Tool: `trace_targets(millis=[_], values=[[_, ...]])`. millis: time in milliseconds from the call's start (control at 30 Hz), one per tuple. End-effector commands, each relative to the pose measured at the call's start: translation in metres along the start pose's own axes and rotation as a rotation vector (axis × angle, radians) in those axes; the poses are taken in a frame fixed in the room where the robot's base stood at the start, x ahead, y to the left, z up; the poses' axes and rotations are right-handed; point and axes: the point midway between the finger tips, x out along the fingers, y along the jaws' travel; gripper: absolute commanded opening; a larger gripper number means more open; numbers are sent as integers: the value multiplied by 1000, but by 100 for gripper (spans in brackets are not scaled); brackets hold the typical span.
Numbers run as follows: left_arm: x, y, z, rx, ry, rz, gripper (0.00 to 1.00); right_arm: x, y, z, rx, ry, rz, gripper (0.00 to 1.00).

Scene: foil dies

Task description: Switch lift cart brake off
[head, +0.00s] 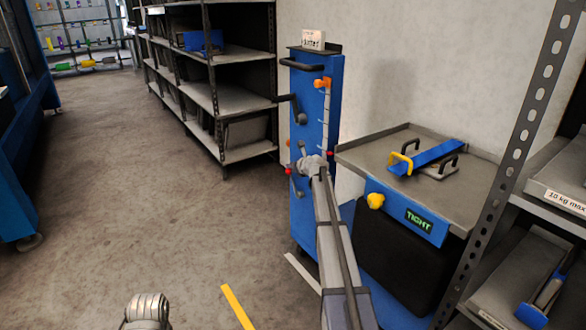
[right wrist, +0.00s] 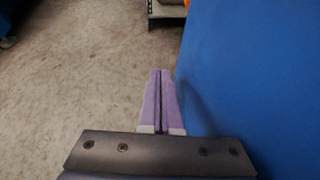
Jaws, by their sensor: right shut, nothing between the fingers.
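The lift cart has a tall blue column (head: 308,90) against the wall and a grey platform (head: 370,155) at its right. Small levers with red knobs show on the column's left side (head: 289,171) and right side (head: 330,154). I cannot tell which control is the brake or how it is set. My right arm reaches to the lower column, and its end hides part of it. In the right wrist view my right gripper (right wrist: 160,72) is shut and empty, beside a large blue surface (right wrist: 250,70).
Grey shelves (head: 215,98) stand behind; floor at left is clear.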

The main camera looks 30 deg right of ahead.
Motion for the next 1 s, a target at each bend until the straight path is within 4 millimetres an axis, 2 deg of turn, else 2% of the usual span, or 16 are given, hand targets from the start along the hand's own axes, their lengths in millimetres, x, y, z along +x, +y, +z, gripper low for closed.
trace_targets(millis=[633, 767, 1000], values=[[-2, 0, 0, 0, 0, 0, 50, -2, 0, 1, 0, 0, 0, 0], [-8, -1, 0, 1, 0, 0, 50, -12, 0, 3, -1, 0, 0, 0], [-32, -3, 2, 5, 0, 0, 50, -47, 0, 13, -3, 0, 5, 0]])
